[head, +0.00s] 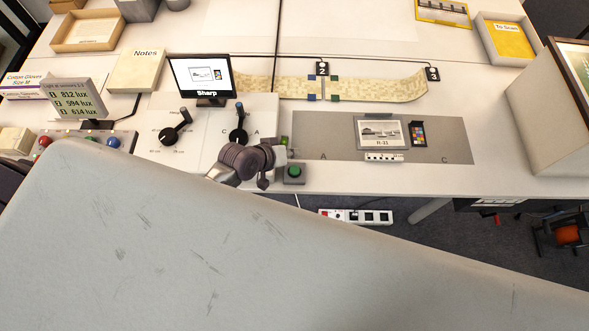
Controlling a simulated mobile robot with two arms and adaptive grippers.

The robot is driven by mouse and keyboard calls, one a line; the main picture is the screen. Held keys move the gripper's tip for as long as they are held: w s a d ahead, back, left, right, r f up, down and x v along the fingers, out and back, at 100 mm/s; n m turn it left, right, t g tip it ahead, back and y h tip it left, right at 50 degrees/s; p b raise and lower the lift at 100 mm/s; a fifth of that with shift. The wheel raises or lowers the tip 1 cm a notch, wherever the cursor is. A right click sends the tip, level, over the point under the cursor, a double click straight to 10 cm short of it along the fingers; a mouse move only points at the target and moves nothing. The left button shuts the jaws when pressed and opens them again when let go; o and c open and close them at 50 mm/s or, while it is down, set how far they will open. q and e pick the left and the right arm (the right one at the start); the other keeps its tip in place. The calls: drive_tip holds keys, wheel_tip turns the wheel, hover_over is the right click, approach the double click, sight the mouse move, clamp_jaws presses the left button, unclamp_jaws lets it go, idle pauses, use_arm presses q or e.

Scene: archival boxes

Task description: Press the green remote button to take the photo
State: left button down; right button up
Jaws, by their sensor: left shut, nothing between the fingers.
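The green remote button (294,171) sits on a small dark box at the table's front edge, below the left end of the grey copy board (450,140). My left gripper (276,164) is dark, shut and empty, just left of the button; I cannot tell whether it touches the box. The button's top is in view. A photo print (379,131) marked H-31 lies on the board beside a colour chart (418,134) and a small scale strip (384,157). The monitor (203,76) reads "Sharp" and shows the print and chart. My right gripper is not in view.
Two levers (176,128) (238,123) stand on a white panel behind the gripper. A lux display (74,99) and coloured buttons (86,142) are at left. The near foreground is blocked from view.

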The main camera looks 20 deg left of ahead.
sight(293, 171)
use_arm(q)
wheel_tip(293, 171, down, 7)
drive_tip(key=b, duration=0.6)
drive_tip(key=shift+f+b, duration=0.35)
drive_tip(key=shift+f, duration=0.2)
idle(0.7)
drive_tip(key=shift+f, duration=0.25)
drive_tip(key=shift+f+b, duration=0.4)
drive_tip(key=shift+f, duration=0.15)
idle(0.6)
idle(0.3)
drive_tip(key=shift+r+p, duration=0.95)
drive_tip(key=shift+p, duration=0.15)
